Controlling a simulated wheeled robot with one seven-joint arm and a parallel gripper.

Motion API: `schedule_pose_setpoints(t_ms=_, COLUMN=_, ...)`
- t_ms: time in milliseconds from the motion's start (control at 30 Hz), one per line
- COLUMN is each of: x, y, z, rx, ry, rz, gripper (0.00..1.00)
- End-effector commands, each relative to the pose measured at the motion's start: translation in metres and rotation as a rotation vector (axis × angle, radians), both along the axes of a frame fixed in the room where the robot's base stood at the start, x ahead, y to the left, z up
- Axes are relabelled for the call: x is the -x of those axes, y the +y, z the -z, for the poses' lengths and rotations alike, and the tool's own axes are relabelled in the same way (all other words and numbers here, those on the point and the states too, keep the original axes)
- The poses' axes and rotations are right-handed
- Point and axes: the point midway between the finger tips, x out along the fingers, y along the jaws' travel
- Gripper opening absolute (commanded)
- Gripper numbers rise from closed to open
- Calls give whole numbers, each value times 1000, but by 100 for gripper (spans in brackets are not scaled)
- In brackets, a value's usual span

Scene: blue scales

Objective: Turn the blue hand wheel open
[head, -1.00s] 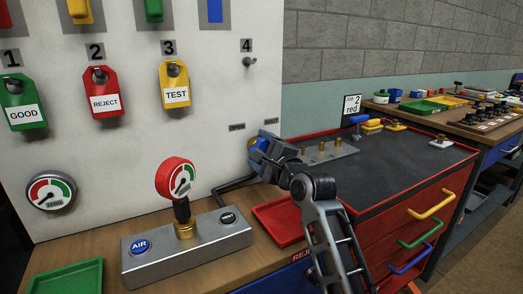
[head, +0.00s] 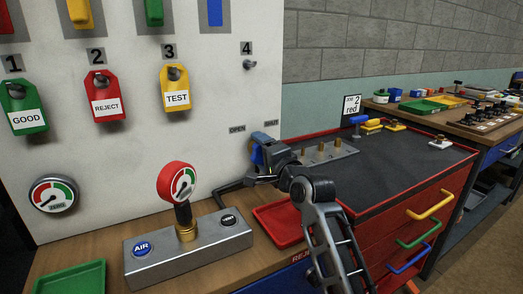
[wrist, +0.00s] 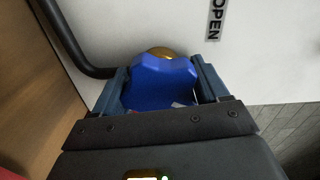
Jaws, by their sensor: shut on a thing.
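The blue hand wheel (wrist: 160,84) sits between the two fingers of my gripper (wrist: 161,88) in the wrist view, with a bit of brass fitting behind its top edge. The gripper is shut on the wheel, one finger on each side. In the head view my gripper (head: 264,152) is at the lower right of the white panel (head: 150,140), and only a small blue part of the wheel (head: 256,155) shows; the arm hides the rest. The OPEN label (wrist: 216,18) is on the panel above and right of the wheel in the wrist view.
A dark pipe (wrist: 75,45) runs to the wheel's left in the wrist view. A grey air block (head: 188,245) with a red-rimmed gauge (head: 178,181) stands left of my arm. A red tray (head: 278,226) and a red cabinet (head: 410,205) lie close by.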

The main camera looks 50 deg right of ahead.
Motion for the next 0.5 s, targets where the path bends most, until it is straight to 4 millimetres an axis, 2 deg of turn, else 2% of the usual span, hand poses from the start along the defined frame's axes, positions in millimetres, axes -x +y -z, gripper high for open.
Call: schedule_pose_setpoints(t_ms=500, x=0, y=0, z=3, rx=464, ry=154, rz=-1, gripper=43)
